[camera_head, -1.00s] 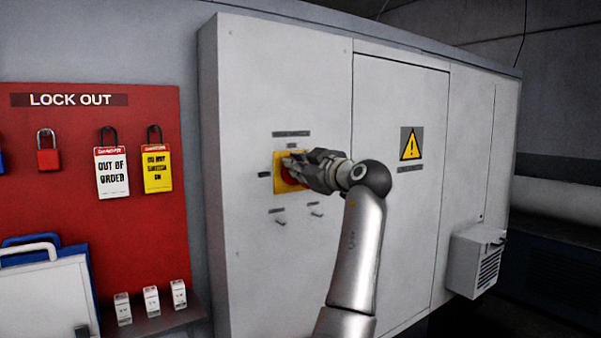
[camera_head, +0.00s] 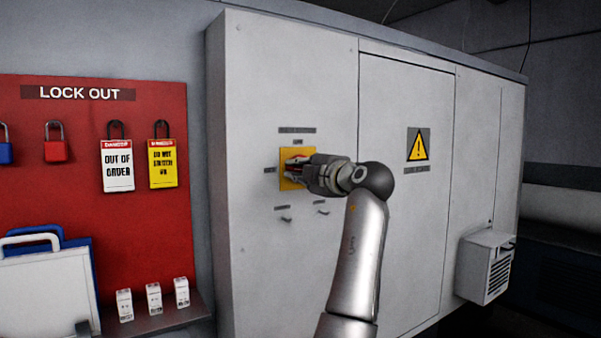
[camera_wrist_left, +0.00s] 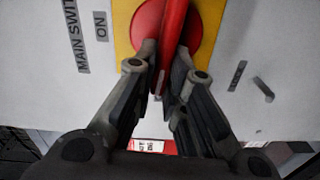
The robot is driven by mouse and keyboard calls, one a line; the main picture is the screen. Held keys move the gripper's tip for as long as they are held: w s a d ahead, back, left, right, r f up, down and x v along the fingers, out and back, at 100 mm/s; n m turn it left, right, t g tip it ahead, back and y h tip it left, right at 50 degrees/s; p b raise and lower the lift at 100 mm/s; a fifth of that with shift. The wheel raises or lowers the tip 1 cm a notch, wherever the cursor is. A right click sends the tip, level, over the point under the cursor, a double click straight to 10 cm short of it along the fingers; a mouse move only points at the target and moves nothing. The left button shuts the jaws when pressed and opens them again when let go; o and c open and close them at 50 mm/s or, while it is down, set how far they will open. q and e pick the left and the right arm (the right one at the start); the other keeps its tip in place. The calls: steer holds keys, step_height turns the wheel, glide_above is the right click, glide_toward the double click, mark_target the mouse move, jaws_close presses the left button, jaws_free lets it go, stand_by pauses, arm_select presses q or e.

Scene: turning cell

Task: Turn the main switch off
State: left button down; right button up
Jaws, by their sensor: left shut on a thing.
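The main switch is a red rotary handle (camera_wrist_left: 171,35) on a round red base, set on a yellow plate (camera_head: 287,184) on the grey cabinet's front. My left gripper (camera_head: 297,172) is at the switch and covers much of it in the head view. In the left wrist view the fingers of my left gripper (camera_wrist_left: 166,75) are shut on the handle, one on each side. The label "MAIN SWI..." (camera_wrist_left: 77,38) and an "ON" label (camera_wrist_left: 101,26) stand beside the plate. My right gripper is not in view.
A red lock-out board (camera_head: 80,215) hangs left of the cabinet with padlocks and tags such as "OUT OF ORDER" (camera_head: 117,165). Two small levers sit below the switch. A vented box (camera_head: 486,265) juts out at the cabinet's lower right.

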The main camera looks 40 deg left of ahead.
arm_select(q)
steer(key=shift+f+n, duration=0.2)
steer(key=shift+n, duration=0.7)
steer(key=c, duration=1.5)
jaws_free()
steer(key=v, duration=1.2)
steer(key=shift+f, duration=0.1)
